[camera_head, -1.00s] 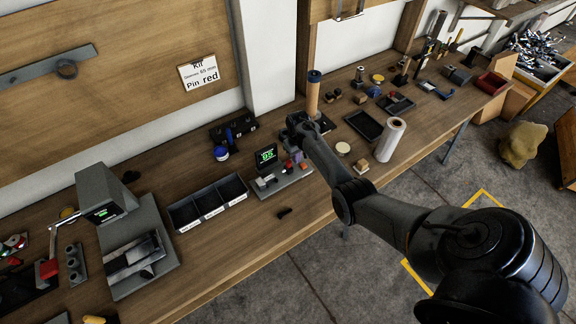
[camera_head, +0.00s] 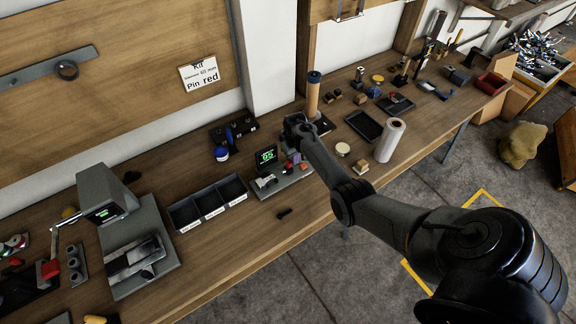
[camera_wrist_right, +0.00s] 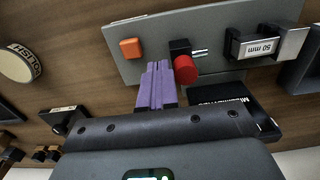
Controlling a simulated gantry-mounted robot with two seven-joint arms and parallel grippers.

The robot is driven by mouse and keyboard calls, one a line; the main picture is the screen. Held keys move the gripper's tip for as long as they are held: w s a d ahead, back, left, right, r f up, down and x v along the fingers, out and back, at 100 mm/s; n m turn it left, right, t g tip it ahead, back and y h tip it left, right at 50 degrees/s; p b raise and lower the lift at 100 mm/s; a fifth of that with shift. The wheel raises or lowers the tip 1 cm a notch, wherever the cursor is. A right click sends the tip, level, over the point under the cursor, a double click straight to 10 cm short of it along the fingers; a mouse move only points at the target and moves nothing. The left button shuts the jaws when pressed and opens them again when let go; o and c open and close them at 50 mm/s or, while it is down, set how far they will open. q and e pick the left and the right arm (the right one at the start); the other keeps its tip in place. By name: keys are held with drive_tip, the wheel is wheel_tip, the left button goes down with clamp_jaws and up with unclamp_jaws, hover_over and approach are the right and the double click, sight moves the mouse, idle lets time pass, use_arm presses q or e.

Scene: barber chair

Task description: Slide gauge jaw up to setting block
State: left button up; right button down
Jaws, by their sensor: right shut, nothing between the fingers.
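The gauge is a grey base plate (camera_head: 292,184) with a small green-lit display (camera_head: 266,157) on the bench, and its plate (camera_wrist_right: 215,18) fills the upper wrist view. The gauge jaw, a dark block (camera_wrist_right: 179,46) with a red knob (camera_wrist_right: 185,69) and a silver pin, sits mid-plate. The setting block (camera_wrist_right: 256,46), marked 50 mm, stands to its right with a gap between them. My right gripper (camera_wrist_right: 157,66) has its purple fingers shut and empty, just left of the red knob; contact is unclear. In the head view its arm reaches the gauge from the right. My left gripper is out of view.
An orange button (camera_wrist_right: 131,48) sits on the plate left of the fingers. A three-compartment tray (camera_head: 208,206) stands left of the gauge. A paper roll (camera_head: 390,140) and black tray (camera_head: 364,125) are to the right.

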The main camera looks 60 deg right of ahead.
sight(286, 170)
drive_tip(key=shift+w+a+p, duration=0.2)
drive_tip(key=shift+a+p, duration=0.05)
drive_tip(key=shift+a, duration=0.25)
drive_tip(key=shift+w+a+p, duration=0.2)
drive_tip(key=shift+a, duration=0.4)
drive_tip(key=shift+w+a, duration=0.15)
drive_tip(key=shift+a, duration=0.05)
drive_tip(key=shift+w+a+p, duration=0.25)
drive_tip(key=shift+a+p, duration=0.15)
drive_tip(key=shift+a, duration=0.2)
drive_tip(key=shift+d, duration=0.15)
idle(0.4)
drive_tip(key=shift+s+d+r, duration=0.1)
drive_tip(key=shift+s+d, duration=0.1)
drive_tip(key=shift+d, duration=0.2)
